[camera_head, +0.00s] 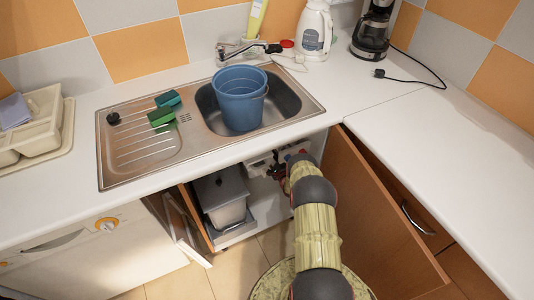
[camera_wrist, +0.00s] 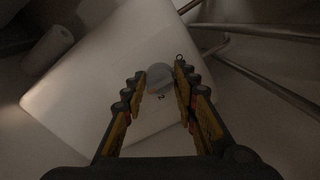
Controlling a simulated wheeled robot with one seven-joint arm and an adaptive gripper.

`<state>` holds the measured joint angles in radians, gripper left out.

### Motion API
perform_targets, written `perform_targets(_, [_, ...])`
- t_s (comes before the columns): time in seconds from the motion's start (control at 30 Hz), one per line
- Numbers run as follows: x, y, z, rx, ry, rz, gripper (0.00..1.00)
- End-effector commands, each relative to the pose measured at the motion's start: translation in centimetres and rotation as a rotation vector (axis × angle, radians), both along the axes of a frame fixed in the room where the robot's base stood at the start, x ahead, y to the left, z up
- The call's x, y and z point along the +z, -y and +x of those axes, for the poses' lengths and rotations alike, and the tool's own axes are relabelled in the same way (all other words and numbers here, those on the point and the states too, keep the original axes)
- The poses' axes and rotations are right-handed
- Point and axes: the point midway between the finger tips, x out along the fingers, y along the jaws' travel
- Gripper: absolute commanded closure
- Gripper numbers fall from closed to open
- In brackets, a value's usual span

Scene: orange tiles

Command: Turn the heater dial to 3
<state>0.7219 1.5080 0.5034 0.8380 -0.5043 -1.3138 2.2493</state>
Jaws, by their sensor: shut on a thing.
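The heater is a white box (camera_wrist: 95,75) inside the cabinet under the sink. In the head view only a small part of it (camera_head: 257,166) shows beside my arm. The dial (camera_wrist: 160,74) is a round grey knob on the heater's face, with a small dark mark on the face just below it. My gripper (camera_wrist: 160,80) has its two fingertips on either side of the dial and is shut on it. In the head view my gripper (camera_head: 285,162) is inside the cabinet, partly hidden by my wrist. The dial's setting is too dark and small to read.
Metal pipes (camera_wrist: 262,85) run to the right of the heater, and a pale roll-shaped thing (camera_wrist: 47,47) is at the left. A grey bin (camera_head: 222,196) stands in the cabinet left of my arm. The open cabinet door (camera_head: 375,225) is close on the right. A blue bucket (camera_head: 240,98) sits in the sink.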

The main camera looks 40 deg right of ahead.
Motion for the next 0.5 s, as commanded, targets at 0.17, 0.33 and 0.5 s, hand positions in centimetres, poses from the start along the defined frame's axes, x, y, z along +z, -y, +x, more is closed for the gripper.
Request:
perform_targets(0.17, [-0.21,0.06,-0.15,-0.003,-0.004,0.003,0.67])
perform_targets(0.33, [-0.11,0.03,-0.08,-0.002,-0.002,0.002,0.57])
perform_targets(0.5, [-0.07,0.01,-0.04,0.000,-0.001,0.000,0.53])
